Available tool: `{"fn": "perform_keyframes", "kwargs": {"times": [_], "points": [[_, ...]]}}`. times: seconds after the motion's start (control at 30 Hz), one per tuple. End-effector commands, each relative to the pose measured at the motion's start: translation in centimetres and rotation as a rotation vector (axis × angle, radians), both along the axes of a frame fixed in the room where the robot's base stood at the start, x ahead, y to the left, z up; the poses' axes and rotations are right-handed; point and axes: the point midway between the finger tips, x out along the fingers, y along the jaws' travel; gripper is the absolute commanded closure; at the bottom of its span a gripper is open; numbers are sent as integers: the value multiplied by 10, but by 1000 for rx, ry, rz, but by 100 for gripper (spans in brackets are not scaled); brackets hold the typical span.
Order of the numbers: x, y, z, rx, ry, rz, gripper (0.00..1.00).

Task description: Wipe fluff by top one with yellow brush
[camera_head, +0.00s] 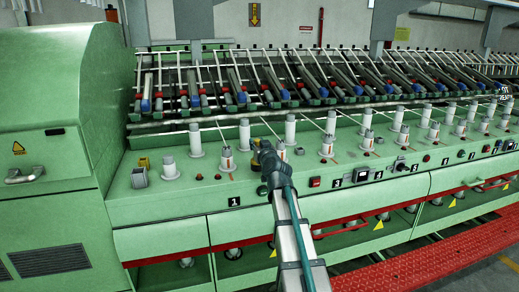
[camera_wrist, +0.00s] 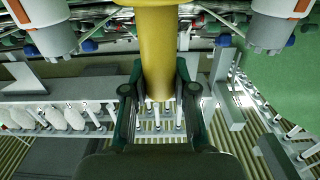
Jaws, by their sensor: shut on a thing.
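In the wrist view, my gripper (camera_wrist: 158,80) is shut on a yellow cylinder, the handle of the yellow brush (camera_wrist: 156,42). The handle runs up between the fingers and out of the top of the picture; the bristles are out of view. In the head view, my gripper (camera_head: 266,158) is over the green machine's front deck, beside a white bobbin (camera_head: 281,150) with an orange band. The brush is hidden behind the gripper and wrist there. I cannot make out any fluff in either view.
White bobbins stand in rows along the green machine (camera_head: 160,207), with slanted rods above. A grey-and-yellow box (camera_head: 139,178) sits on the deck at left. Two large grey bobbin holders (camera_wrist: 48,35), (camera_wrist: 272,32) flank the brush closely. A red walkway (camera_head: 440,258) lies at front right.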

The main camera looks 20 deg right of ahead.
Motion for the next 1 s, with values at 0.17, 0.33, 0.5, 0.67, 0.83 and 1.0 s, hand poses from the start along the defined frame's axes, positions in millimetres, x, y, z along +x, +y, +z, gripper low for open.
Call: {"fn": "perform_keyframes", "kwargs": {"times": [0.17,0.33,0.5,0.67,0.83,1.0], "points": [[19,-2,-1,1,0,1,100],[34,-4,-1,0,0,2,100],[50,-5,-1,1,0,3,100],[53,-4,16,0,-3,3,100],[53,-3,34,0,0,4,100],[53,-2,49,1,-1,6,100]]}}
